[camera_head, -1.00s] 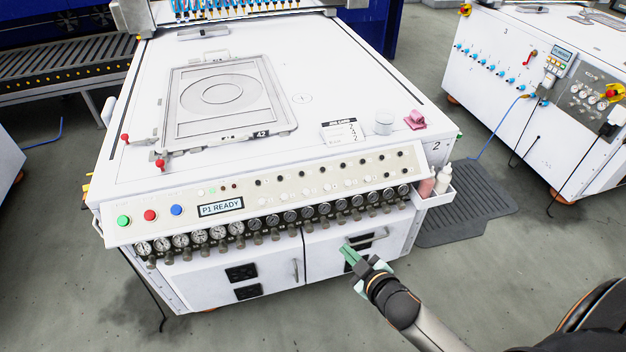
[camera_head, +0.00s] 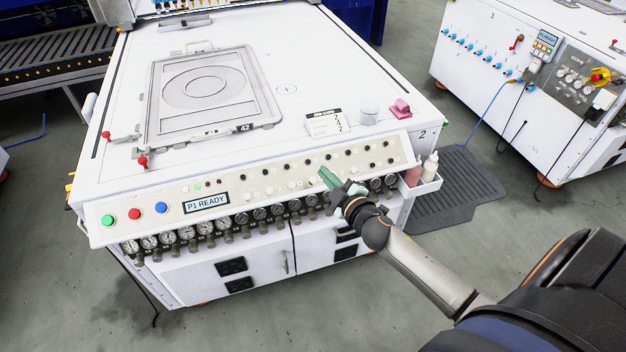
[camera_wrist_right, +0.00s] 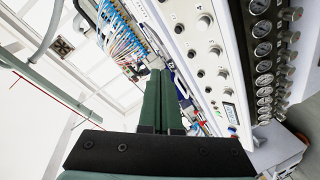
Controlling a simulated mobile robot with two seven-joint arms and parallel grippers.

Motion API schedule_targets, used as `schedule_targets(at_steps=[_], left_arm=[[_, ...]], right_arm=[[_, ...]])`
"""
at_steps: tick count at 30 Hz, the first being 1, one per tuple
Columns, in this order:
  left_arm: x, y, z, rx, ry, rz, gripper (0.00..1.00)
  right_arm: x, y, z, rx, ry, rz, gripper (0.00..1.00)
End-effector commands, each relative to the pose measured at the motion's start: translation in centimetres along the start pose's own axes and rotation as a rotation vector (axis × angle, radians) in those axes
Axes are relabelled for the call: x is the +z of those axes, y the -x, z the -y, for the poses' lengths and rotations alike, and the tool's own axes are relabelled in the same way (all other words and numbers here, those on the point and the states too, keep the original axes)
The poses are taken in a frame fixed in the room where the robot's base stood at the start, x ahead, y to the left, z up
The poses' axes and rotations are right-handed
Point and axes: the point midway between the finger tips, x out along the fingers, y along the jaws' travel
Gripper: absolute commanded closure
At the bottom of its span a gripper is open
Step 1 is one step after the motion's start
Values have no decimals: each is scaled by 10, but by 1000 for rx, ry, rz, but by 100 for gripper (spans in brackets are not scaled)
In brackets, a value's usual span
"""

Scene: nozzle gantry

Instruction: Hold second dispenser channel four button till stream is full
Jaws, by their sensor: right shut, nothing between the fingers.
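The white dispenser machine marked 2 (camera_head: 300,60) has a sloped cream control panel (camera_head: 285,178) with rows of small black knobs and pale buttons. The panel also shows at the right of the wrist view (camera_wrist_right: 205,60). My right gripper (camera_head: 326,176) is shut and empty, its green fingers in front of the panel's right half. In the wrist view its fingers (camera_wrist_right: 158,78) lie together, left of the panel's knobs. I cannot tell whether the tips touch the panel. Channel numbers are too small to read, and some buttons are hidden behind the gripper. My left gripper is out of view.
A row of gauges (camera_head: 187,234) runs below the panel. The display (camera_head: 206,201) reads P1 READY. A job card (camera_head: 327,122), a white jar (camera_head: 369,114) and a pink cloth (camera_head: 400,109) sit on top. A side holder with bottles (camera_head: 425,183) juts out right.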

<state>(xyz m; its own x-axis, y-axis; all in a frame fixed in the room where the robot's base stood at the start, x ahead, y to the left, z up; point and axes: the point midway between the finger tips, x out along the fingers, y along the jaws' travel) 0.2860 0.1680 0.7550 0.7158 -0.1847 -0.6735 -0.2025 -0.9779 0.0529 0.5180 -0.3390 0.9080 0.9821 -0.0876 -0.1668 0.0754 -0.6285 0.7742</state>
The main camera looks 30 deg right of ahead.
Motion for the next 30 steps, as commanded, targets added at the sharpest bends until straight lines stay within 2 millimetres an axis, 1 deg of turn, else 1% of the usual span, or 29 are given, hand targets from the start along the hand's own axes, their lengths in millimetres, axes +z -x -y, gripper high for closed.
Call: schedule_targets(at_steps=[9,15,21,30], left_arm=[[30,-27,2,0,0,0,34],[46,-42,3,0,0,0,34],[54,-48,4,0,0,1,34],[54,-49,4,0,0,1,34]], right_arm=[[24,-28,25,0,2,0,100],[36,-46,37,0,0,1,100],[43,-57,43,0,0,1,100],[43,-59,44,-1,0,0,100]])
